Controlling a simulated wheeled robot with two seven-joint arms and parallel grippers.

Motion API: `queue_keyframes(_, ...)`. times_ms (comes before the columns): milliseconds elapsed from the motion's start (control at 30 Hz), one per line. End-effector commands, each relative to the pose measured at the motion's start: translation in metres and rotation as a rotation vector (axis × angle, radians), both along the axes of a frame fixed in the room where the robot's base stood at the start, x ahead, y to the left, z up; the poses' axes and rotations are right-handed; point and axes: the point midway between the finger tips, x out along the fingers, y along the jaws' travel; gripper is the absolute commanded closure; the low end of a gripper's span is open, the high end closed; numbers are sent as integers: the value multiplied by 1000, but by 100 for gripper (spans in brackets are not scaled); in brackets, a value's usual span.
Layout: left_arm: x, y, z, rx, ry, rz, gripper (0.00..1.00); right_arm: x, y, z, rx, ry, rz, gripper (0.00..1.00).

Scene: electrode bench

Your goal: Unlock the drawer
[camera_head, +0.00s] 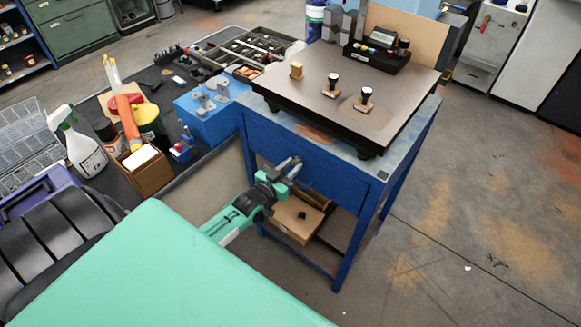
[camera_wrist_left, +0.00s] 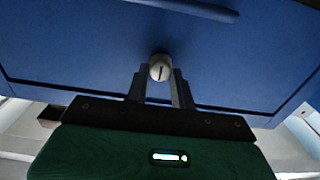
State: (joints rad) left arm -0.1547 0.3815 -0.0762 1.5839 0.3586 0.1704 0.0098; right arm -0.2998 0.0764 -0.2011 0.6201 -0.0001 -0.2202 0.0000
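The blue drawer (camera_head: 335,183) is the shut front panel under the bench top; it fills the left wrist view (camera_wrist_left: 75,60). A round pale lock knob (camera_wrist_left: 160,67) with an upright dark slot sits low on that front. My left gripper (camera_wrist_left: 160,76) is at the knob, with one fingertip on each side of it. The gap is about as wide as the knob, and I cannot tell whether the fingers press on it. In the head view my left gripper (camera_head: 293,168) is in front of the drawer and hides the knob. My right gripper is not in view.
Stamps and a black device (camera_head: 380,50) stand on the plate (camera_head: 310,85) above the drawer. A cardboard box (camera_head: 295,220) is on the shelf below. A cluttered dark bench (camera_head: 208,172) with a spray bottle (camera_head: 82,147) is at left. Floor at right is mostly clear.

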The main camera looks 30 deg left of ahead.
Motion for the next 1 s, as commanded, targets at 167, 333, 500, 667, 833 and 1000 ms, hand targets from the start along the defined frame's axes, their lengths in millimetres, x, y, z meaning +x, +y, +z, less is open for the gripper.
queue_keyframes(167,0,0,0,-3,0,0,100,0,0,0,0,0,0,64)
queue_keyframes(333,0,0,0,-35,3,0,100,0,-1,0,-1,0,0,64)
queue_keyframes(500,0,0,0,-119,9,0,100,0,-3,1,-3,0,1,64)
queue_keyframes(667,0,1,0,-242,20,0,100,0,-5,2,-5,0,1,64)
queue_keyframes(833,0,1,0,-401,32,0,100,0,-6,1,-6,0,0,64)
queue_keyframes(1000,0,2,-1,-563,45,0,100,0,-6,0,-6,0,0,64)
